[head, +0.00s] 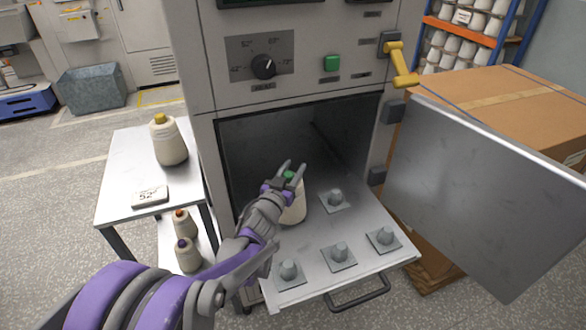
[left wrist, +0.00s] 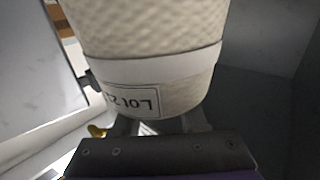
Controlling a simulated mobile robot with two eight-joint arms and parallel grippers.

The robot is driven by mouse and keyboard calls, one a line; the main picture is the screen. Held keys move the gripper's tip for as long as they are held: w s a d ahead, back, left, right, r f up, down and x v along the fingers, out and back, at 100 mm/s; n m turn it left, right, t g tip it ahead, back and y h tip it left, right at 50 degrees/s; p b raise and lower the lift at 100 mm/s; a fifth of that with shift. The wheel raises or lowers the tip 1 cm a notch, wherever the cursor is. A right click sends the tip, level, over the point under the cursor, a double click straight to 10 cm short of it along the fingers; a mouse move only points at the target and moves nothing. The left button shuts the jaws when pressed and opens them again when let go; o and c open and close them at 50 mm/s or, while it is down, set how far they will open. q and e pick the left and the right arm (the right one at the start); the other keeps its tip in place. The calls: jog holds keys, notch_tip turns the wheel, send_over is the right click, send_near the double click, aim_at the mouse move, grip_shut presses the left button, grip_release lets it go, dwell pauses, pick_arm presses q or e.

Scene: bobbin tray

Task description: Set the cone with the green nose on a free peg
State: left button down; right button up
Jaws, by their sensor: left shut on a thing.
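The cream cone with the green nose (head: 294,208) is upright at the back left of the pulled-out tray (head: 310,232), in the mouth of the oven. My left gripper (head: 291,172) is shut on it near its green top. In the left wrist view the cone (left wrist: 150,55) fills the upper middle, with a pale band and a label. Its base is partly hidden by my arm, so I cannot tell whether it sits on a peg. Bare pegs show at the back right (head: 335,198), front right (head: 384,236), front middle (head: 340,251) and front left (head: 289,269).
The oven door (head: 480,190) stands open at the right, beside a cardboard box (head: 500,100).

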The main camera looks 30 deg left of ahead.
pick_arm(q)
jog(key=shift+f, duration=0.1)
jog(key=shift+c, duration=1.8)
grip_release()
jog(key=s+d, duration=0.1)
jog(key=s, duration=0.9)
jog(key=shift+s+d, duration=0.2)
jog(key=shift+s, duration=0.15)
jog(key=shift+s+f, duration=0.1)
